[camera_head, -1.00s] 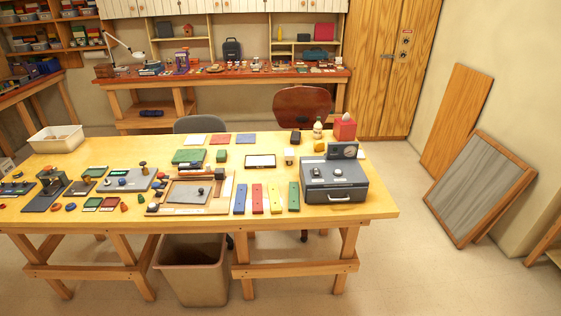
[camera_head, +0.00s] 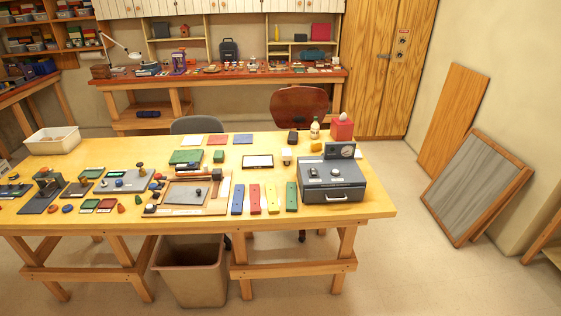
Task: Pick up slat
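Several flat coloured slats lie side by side on the wooden table (camera_head: 350,207). From left to right they are a blue slat (camera_head: 238,199), a red slat (camera_head: 255,199), a yellow slat (camera_head: 272,198) and a green slat (camera_head: 292,196). They lie near the table's front edge, between a wooden tray and a grey-blue case. The picture does not show which one the task means. Neither of my grippers is in view.
The grey-blue case (camera_head: 332,182) stands right of the slats. The wooden tray (camera_head: 222,203) with a grey plate lies to their left. A bin (camera_head: 190,272) stands under the table. Framed panels (camera_head: 480,187) lean on the right wall. The floor at front right is clear.

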